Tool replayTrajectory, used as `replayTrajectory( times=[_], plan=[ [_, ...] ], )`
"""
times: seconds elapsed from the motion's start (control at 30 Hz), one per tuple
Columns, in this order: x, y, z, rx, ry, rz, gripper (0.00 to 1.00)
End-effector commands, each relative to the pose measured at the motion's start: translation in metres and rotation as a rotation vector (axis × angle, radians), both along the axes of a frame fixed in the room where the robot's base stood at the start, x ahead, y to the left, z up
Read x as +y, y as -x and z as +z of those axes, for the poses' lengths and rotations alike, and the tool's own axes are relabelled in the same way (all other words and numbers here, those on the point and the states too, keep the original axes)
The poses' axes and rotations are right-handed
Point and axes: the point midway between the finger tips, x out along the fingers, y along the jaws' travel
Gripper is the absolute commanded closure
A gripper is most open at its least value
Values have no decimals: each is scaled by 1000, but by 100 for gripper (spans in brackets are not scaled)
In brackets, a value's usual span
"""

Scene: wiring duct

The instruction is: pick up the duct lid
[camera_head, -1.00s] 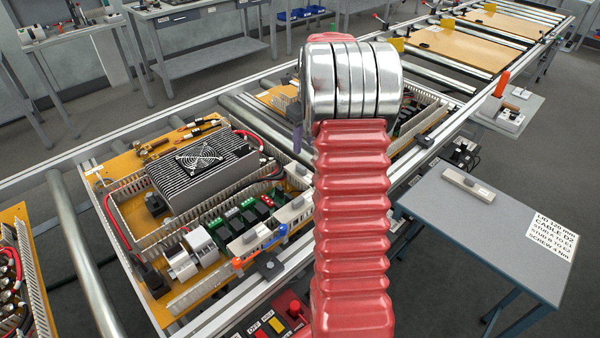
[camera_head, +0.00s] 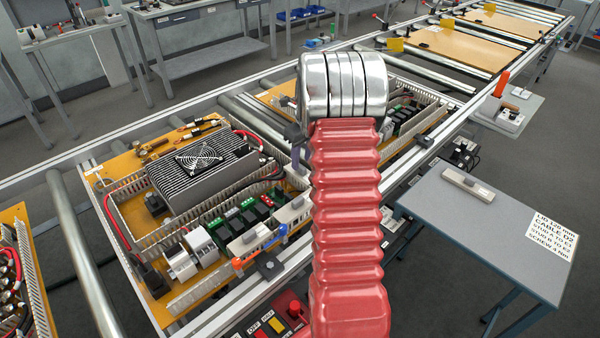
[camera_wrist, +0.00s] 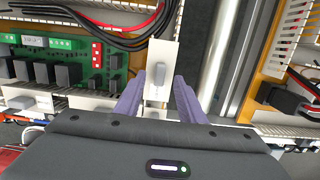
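My gripper (camera_wrist: 158,88) is over the wired panel, away from that table. Its two purple fingers are apart, with nothing seen held. A white lid-like strip (camera_wrist: 161,62) with a grey grip shows beyond and between the fingertips; I cannot tell its distance from them. In the head view my arm hides most of the gripper; a purple finger shows by the panel's right side.
The side table (camera_head: 440,225) is otherwise mostly clear. The panel (camera_head: 128,165) carries a finned fan unit (camera_head: 198,160), slotted ducts, wires and green terminal boards. Similar pale lids (camera_head: 250,242) sit along its front duct. Conveyor rails run beside it.

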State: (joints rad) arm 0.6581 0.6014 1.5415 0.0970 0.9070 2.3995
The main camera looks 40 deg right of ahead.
Motion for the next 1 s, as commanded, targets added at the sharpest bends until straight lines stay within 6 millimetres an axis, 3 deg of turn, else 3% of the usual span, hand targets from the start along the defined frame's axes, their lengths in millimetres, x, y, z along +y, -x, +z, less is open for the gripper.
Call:
replayTrajectory(
  times=[0.2,0.77,1.0],
  plan=[
    [1,-3,-23,1,-1,0,64],
    [1,-3,-24,0,0,1,64],
    [1,-3,-24,0,0,1,81]
  ],
)
